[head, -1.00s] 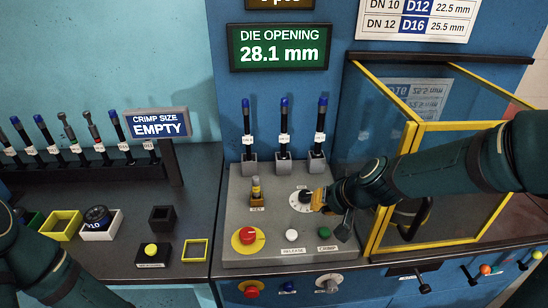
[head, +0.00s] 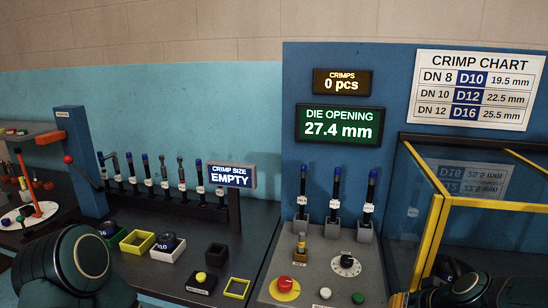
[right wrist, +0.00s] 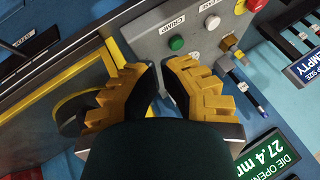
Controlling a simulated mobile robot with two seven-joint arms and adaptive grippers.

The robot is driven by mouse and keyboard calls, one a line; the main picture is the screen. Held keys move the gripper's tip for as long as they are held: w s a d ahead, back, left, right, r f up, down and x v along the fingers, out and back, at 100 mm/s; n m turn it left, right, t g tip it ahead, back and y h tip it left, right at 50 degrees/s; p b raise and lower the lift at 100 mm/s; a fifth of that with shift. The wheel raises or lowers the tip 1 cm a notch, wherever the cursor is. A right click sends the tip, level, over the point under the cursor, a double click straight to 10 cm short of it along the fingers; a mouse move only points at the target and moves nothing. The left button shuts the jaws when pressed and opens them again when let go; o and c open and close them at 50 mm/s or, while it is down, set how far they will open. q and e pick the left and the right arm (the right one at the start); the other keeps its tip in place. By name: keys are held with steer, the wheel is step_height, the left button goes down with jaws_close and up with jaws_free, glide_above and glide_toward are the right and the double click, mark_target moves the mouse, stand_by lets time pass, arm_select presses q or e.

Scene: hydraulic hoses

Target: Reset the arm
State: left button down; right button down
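My right gripper (right wrist: 163,78) shows in the right wrist view with its yellow fingers apart and nothing between them. It is in front of the press, with the grey control console (right wrist: 190,28) beyond its tips. In the head view my right arm (head: 460,288) is low at the right edge, beside the console, and its fingers are mostly cut off. My left arm (head: 75,268) is at the lower left, and its gripper is out of frame. The console has a dial (head: 346,264), a red knob (head: 285,284) and a green button (head: 358,298). The die opening display (head: 339,125) reads 27.4 mm.
A yellow-framed clear guard (head: 432,235) stands close to my right arm. Hoses stand in a rack (head: 190,208) behind yellow and white trays (head: 168,247). The crimp size sign (head: 232,175) reads EMPTY. An orange-armed device (head: 30,185) is at far left.

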steer(key=s+a+f+n+g, duration=0.1)
steer(key=s+a+f, duration=0.3)
steer(key=f, duration=0.5)
steer(key=s+a+f+n+g, duration=0.1)
steer(key=s+a+f, duration=0.3)
steer(key=f, duration=0.5)
steer(key=s+a+f+g+y, duration=0.1)
steer(key=s+a+f+g, duration=0.2)
steer(key=a+f, duration=0.5)
steer(key=shift+s+f+n, duration=0.4)
steer(key=shift+s+f, duration=0.2)
